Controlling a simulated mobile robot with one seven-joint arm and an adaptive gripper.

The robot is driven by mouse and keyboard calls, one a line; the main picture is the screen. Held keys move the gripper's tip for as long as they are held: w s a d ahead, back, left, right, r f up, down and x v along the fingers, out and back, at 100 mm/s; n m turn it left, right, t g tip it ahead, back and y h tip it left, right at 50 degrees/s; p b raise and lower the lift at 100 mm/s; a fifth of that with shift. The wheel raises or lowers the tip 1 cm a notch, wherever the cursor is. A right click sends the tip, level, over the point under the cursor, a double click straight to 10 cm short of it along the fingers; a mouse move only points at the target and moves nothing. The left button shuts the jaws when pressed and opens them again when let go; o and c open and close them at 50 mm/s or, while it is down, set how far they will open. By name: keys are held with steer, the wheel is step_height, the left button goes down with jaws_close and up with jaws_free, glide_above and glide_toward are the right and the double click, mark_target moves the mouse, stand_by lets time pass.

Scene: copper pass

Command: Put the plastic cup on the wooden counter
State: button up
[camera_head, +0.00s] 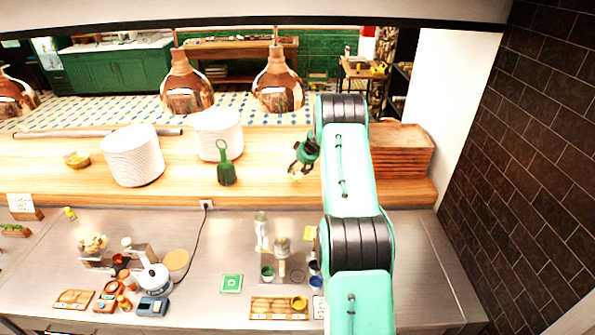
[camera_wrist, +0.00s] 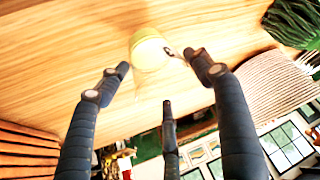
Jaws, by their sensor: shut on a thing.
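The plastic cup (camera_wrist: 150,52) is pale yellow-green and partly see-through. In the wrist view it shows between my gripper's fingertips (camera_wrist: 158,75). In the head view my gripper (camera_head: 301,165) is low over the right part of the wooden counter (camera_head: 270,188), with a small pale bit of the cup (camera_head: 295,177) under it. My gripper is shut on the cup. I cannot tell whether the cup touches the counter.
A green brush (camera_head: 226,170) and two white ribbed containers (camera_head: 133,157) (camera_head: 218,135) stand left of my gripper. Stacked wooden trays (camera_head: 402,155) are to the right. Copper lamps (camera_head: 279,85) hang above. Bare wood lies between the brush and my gripper.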

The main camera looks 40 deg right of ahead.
steer(key=shift+w+d, duration=0.5)
steer(key=shift+w, duration=0.15)
steer(key=shift+f, duration=0.15)
steer(key=shift+f+p, duration=0.7)
steer(key=shift+f, duration=1)
steer(key=shift+f, duration=0.1)
steer(key=o, duration=1.2)
